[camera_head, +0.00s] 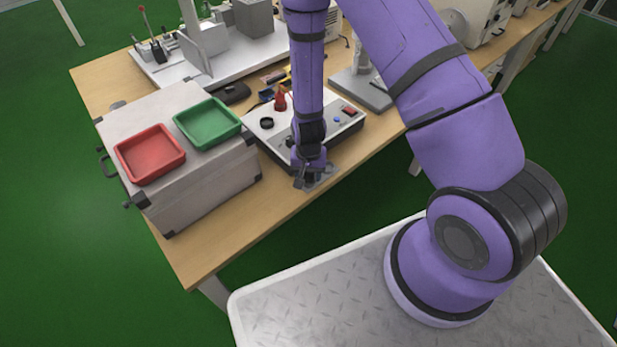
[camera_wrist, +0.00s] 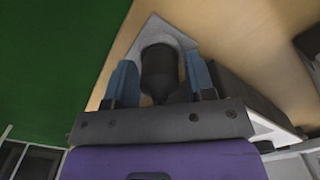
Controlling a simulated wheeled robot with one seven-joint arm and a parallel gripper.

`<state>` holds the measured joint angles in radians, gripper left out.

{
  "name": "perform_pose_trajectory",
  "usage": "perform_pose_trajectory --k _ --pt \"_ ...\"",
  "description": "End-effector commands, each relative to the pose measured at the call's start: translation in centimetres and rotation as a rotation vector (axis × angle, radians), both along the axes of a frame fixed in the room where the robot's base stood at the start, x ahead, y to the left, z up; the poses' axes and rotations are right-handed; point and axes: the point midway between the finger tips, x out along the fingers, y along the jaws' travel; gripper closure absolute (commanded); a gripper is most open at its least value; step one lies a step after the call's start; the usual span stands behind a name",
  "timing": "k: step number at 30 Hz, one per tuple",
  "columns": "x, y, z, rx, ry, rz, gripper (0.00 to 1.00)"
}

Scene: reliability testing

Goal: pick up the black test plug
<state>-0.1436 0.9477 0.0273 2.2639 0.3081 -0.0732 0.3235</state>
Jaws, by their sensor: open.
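The black test plug (camera_wrist: 159,70) shows in the wrist view as a dark rounded body between my two blue fingers. Behind it is a small grey plate (camera_wrist: 178,38) at the wooden table's edge. My gripper (camera_wrist: 158,62) is open, with a finger on each side of the plug. I cannot tell whether either finger touches it. In the head view my gripper (camera_head: 312,182) points down at the table's front edge, just in front of the white test box. The plug is hidden there behind my gripper.
The white test box (camera_head: 348,122) with a red plug (camera_head: 281,101) and a black knob (camera_head: 267,122) stands close behind my gripper. To the left, a grey case (camera_head: 200,178) carries a red tray (camera_head: 150,154) and a green tray (camera_head: 208,123). The table front (camera_head: 235,222) is bare.

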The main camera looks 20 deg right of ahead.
Motion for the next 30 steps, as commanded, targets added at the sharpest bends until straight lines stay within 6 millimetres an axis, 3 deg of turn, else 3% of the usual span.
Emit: perform_pose_trajectory --k 9,14,30 --pt "0.0 0.0 -0.35 0.0 0.0 0.0 0.5" --pt "0.0 -0.01 -0.34 0.0 0.0 0.0 0.87" --pt "0.44 -0.35 0.58 0.0 -0.001 -0.001 0.88"
